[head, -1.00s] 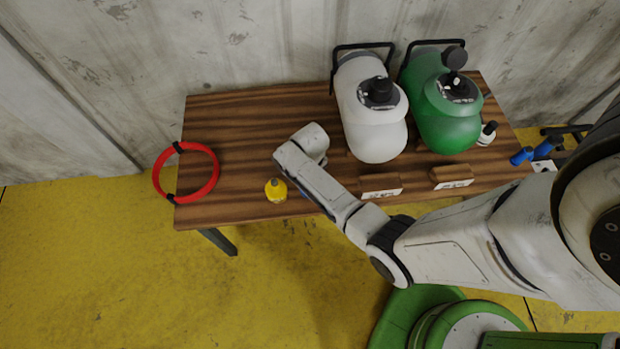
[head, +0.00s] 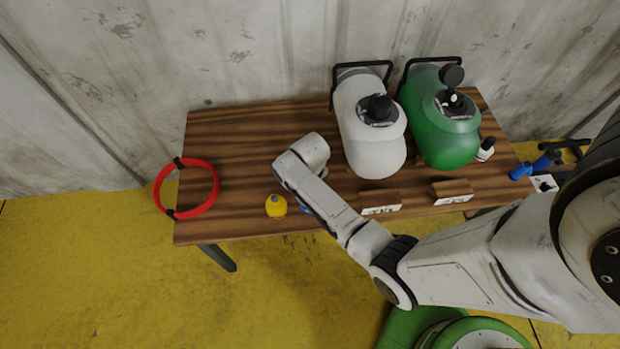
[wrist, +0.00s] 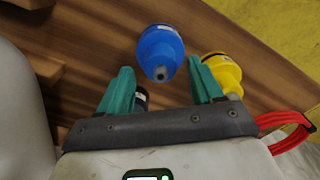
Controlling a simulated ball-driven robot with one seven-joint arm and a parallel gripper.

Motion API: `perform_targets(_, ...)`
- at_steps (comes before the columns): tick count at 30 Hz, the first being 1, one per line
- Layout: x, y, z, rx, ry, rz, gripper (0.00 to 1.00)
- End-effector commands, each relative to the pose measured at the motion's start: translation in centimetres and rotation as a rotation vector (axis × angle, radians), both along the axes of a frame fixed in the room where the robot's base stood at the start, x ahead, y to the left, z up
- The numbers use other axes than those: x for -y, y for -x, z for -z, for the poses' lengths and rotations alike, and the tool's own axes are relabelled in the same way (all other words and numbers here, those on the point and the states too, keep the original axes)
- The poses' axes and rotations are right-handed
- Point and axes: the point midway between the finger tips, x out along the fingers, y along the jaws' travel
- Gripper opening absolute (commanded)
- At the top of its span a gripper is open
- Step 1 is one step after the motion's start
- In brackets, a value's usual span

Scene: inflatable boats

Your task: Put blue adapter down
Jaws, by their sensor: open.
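The blue adapter (wrist: 161,52) is on the wooden table in the wrist view, just beyond the fingertips and apart from both. My gripper (wrist: 163,82) is open, with one teal finger on each side and nothing clamped. In the head view only a sliver of the blue adapter (head: 305,210) shows beside my arm. My gripper is hidden behind my wrist there. The yellow adapter (wrist: 224,72) is right of the blue one, behind my right finger. It also shows in the head view (head: 276,206) near the table's front edge.
A red ring (head: 214,188) overhangs the left end of the table (head: 225,140). A white tank (head: 372,150) and a green tank (head: 443,140) stand at the back right, with two small labelled blocks in front.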

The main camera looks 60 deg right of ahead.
Motion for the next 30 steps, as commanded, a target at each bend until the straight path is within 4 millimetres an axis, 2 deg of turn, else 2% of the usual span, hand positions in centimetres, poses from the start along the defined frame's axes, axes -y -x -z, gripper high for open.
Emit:
perform_targets(3,0.0,0.0,-2.7,0.004,0.001,0.0,0.66)
perform_targets(9,0.0,0.0,-6.5,0.003,0.001,-0.001,0.66)
perform_targets(16,-0.1,0.1,-8.8,0.0,0.0,-0.002,0.66)
perform_targets(19,-1.0,0.8,-9.1,0.002,0.002,-0.015,0.66)
perform_targets(23,-4.1,3.4,-9.9,0.015,0.008,-0.064,0.66)
perform_targets(27,-7.7,7.7,-11.9,0.038,0.017,-0.132,0.66)
perform_targets(30,-9.5,10.5,-13.7,0.054,0.022,-0.174,0.66)
